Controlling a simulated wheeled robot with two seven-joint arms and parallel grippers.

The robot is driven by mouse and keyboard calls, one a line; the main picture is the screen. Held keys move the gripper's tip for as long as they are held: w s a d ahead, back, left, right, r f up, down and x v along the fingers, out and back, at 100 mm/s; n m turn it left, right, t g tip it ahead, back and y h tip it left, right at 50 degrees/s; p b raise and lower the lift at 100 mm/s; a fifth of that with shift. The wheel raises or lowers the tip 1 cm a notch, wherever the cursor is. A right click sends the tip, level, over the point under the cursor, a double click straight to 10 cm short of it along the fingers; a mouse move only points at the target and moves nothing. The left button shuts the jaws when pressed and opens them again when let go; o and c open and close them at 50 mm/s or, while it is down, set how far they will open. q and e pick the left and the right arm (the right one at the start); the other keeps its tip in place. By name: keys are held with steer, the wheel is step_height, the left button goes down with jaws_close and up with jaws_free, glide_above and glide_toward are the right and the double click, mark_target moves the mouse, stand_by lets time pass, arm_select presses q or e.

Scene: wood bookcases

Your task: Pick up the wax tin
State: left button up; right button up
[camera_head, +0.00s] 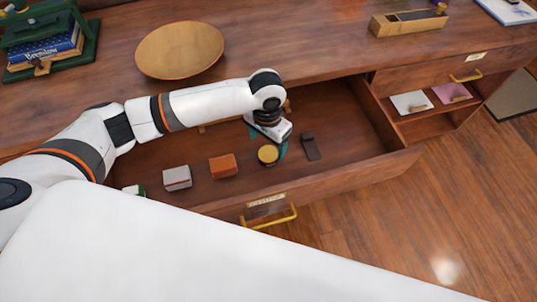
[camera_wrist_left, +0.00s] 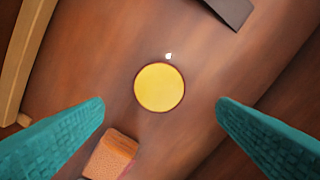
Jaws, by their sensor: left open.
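The wax tin (camera_head: 268,154) is a small round tin with a yellow-gold top and a dark rim. It lies flat in the open wooden drawer (camera_head: 365,168). It also shows in the left wrist view (camera_wrist_left: 160,87), near the middle and a little beyond the fingertips. My left gripper (camera_head: 282,148) reaches down into the drawer right at the tin. Its two teal fingers (camera_wrist_left: 160,105) are spread wide with nothing between them, one toward each side of the tin. My right gripper is not in view.
In the drawer, an orange block (camera_head: 223,166) and a grey box (camera_head: 177,178) lie left of the tin, and a dark flat piece (camera_head: 310,147) lies right. A wooden bowl (camera_head: 180,50) stands on the top. Another drawer (camera_head: 440,120) at right holds cards.

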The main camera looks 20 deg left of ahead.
mark_target(268, 153)
arm_select(q)
steer(key=shift+w+f, duration=0.1)
steer(key=shift+f, duration=0.6)
step_height(268, 153, down, 4)
steer(key=shift+w+r+b, duration=0.15)
steer(key=shift+r+b, duration=0.05)
steer(key=shift+b, duration=0.2)
steer(key=shift+f, duration=0.5)
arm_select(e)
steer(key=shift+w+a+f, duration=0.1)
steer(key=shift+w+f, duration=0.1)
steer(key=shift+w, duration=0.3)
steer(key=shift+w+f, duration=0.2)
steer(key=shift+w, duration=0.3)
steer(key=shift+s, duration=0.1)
arm_select(q)
steer(key=shift+c, duration=1.1)
steer(key=c, duration=0.9)
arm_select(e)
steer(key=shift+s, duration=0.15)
